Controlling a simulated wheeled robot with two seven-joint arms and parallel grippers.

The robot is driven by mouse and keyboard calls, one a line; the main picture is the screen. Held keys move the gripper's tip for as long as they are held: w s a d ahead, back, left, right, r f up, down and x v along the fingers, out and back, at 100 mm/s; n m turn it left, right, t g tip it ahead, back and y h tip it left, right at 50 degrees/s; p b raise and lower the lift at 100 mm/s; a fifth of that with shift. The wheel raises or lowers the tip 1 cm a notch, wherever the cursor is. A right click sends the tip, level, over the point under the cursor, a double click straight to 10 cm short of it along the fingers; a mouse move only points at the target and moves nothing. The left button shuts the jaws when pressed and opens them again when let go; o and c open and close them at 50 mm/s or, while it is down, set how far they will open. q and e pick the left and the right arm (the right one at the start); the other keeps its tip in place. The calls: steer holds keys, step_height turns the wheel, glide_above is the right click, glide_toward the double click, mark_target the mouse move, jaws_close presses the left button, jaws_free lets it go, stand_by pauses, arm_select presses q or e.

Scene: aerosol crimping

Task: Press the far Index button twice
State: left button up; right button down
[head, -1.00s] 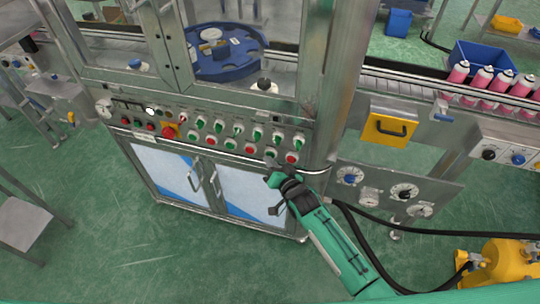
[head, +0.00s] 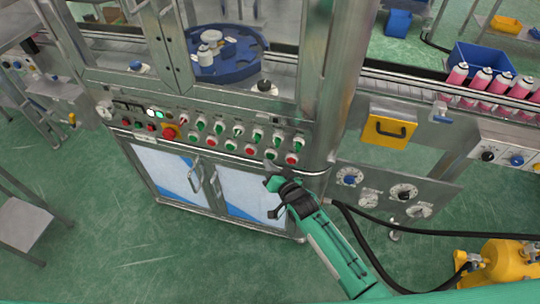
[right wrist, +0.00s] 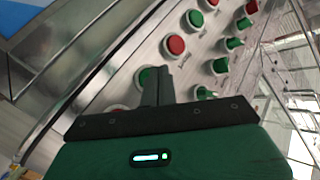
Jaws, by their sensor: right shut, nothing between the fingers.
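The control panel on the machine front carries rows of green and red push buttons with green selector switches above; the labels are too small to read, so I cannot tell which is the Index button. My right gripper (head: 270,181) is shut and empty, just in front of the panel's lower right end, below a green button (head: 270,154) and a red button (head: 292,159). In the right wrist view, the shut fingers (right wrist: 156,75) overlap the edge of a green button (right wrist: 145,78); I cannot tell whether they touch it. My left gripper is not in view.
A blue turntable (head: 228,64) with white and grey parts stands behind the machine's window frame. Pink cans (head: 481,80) stand on the conveyor at right. Cabinet doors (head: 240,194) lie below.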

steer(key=shift+s, duration=0.2)
steer(key=s, duration=0.1)
steer(key=s+a+p, duration=0.1)
steer(key=s, duration=0.1)
steer(key=s+p, duration=0.1)
steer(key=shift+s+a, duration=0.35)
stand_by(1.0)
